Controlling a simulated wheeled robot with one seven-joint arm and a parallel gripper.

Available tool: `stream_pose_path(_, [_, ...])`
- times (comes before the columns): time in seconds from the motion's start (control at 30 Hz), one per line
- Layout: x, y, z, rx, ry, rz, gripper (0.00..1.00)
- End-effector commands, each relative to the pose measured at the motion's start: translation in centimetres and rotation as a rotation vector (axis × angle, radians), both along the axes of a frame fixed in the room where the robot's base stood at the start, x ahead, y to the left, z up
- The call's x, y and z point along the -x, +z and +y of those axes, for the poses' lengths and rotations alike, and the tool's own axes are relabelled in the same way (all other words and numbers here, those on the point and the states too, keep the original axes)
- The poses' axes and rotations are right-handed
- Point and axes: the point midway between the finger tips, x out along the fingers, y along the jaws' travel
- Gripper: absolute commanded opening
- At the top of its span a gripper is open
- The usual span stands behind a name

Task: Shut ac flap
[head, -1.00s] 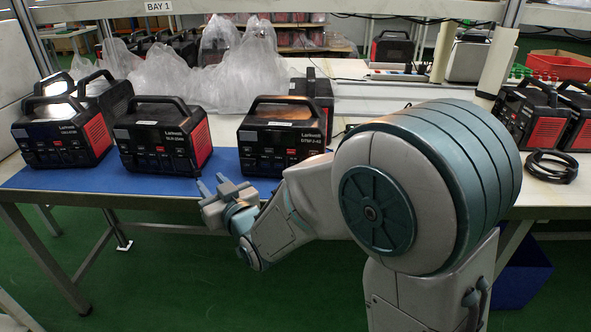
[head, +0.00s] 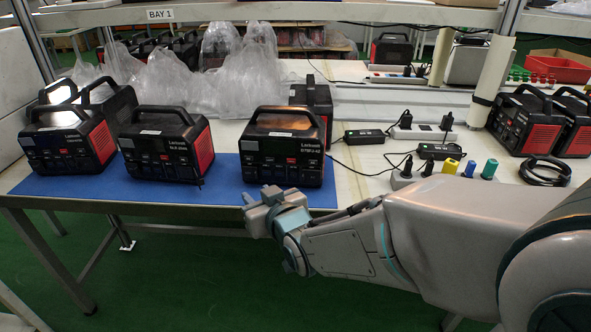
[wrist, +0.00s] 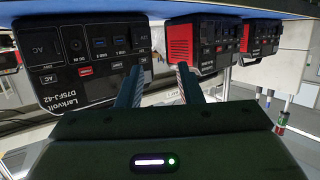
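The power station labelled D75FJ-42 (head: 283,147) stands upright on the blue mat. It also shows large at the left of the wrist view (wrist: 100,85), where its AC-marked panel (wrist: 46,47) is at the far left. I cannot tell whether that panel is a flap, or whether it is open. My gripper (head: 258,195) is at the mat's front edge, just in front of and below this station. In the wrist view my gripper (wrist: 160,85) has its two fingers apart with nothing between them. I see no contact with the station.
Two more stations (head: 167,145) (head: 66,143) stand to the left on the blue mat (head: 215,190). Another station (head: 311,98) is behind. Power strips with plugs (head: 445,172) and a coiled black cable (head: 545,171) lie to the right. Plastic bags (head: 240,85) are at the back.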

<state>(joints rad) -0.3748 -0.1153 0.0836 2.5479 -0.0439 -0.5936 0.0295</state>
Motion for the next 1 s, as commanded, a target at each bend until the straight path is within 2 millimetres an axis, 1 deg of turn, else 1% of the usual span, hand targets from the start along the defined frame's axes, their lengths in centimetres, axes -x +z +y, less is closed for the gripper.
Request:
stream_pose_path(0.03, [-0.1,1.1,-0.7,0.011,-0.016,0.02,0.33])
stream_pose_path(0.3, [0.3,3.0,-4.1,0.075,-0.089,0.152,0.33])
stream_pose_path(0.5, [1.0,4.0,-6.1,0.109,-0.131,0.234,0.33])
stream_pose_path(0.7, [1.4,4.3,-7.2,0.125,-0.153,0.277,0.33])
stream_pose_path(1.0, [1.4,4.2,-7.3,0.129,-0.157,0.285,0.33])
